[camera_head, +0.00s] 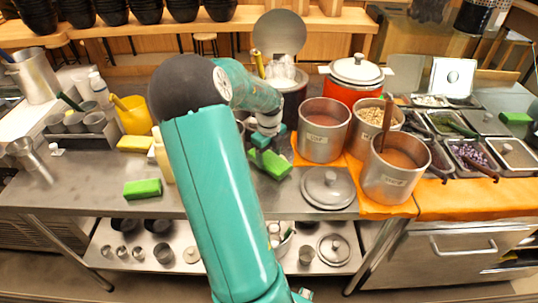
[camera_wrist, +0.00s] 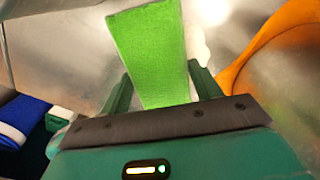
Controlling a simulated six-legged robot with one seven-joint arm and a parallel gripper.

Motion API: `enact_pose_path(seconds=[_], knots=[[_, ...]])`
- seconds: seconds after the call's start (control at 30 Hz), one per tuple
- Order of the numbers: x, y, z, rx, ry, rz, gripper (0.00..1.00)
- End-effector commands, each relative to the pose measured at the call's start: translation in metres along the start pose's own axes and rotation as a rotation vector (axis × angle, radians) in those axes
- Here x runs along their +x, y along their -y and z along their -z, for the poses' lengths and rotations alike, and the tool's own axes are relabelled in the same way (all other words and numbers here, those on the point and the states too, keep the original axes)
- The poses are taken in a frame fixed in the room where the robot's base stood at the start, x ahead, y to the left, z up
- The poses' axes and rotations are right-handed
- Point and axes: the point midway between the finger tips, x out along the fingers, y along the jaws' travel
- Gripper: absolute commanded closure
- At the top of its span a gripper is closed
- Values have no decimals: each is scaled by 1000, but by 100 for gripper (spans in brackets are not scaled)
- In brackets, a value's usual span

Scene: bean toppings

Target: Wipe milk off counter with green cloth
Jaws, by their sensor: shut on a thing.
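My gripper (camera_head: 266,148) is low over the metal counter (camera_head: 242,195), left of the metal pots. It is shut on a green cloth (camera_head: 276,166), which sticks out beyond the fingers. In the wrist view the cloth (camera_wrist: 150,50) stands between the two fingers of my gripper (camera_wrist: 158,92). A white patch that looks like milk (camera_wrist: 199,45) shows along the cloth's right edge on the counter. The rest of the patch is hidden behind the cloth. I cannot tell whether the cloth touches the counter.
Metal pots (camera_head: 322,130) stand on an orange mat (camera_head: 375,208) to the right. A metal lid (camera_head: 327,188) lies in front of them. Another green cloth or sponge (camera_head: 142,189) lies at the left, near a yellow jug (camera_head: 133,116). Topping trays (camera_head: 470,155) fill the right side.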

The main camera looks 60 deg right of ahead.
Motion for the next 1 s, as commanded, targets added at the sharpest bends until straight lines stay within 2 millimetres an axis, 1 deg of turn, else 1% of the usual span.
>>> enact_pose_path(seconds=[1.0], knots=[[10,0,0,0,0,0,55]])
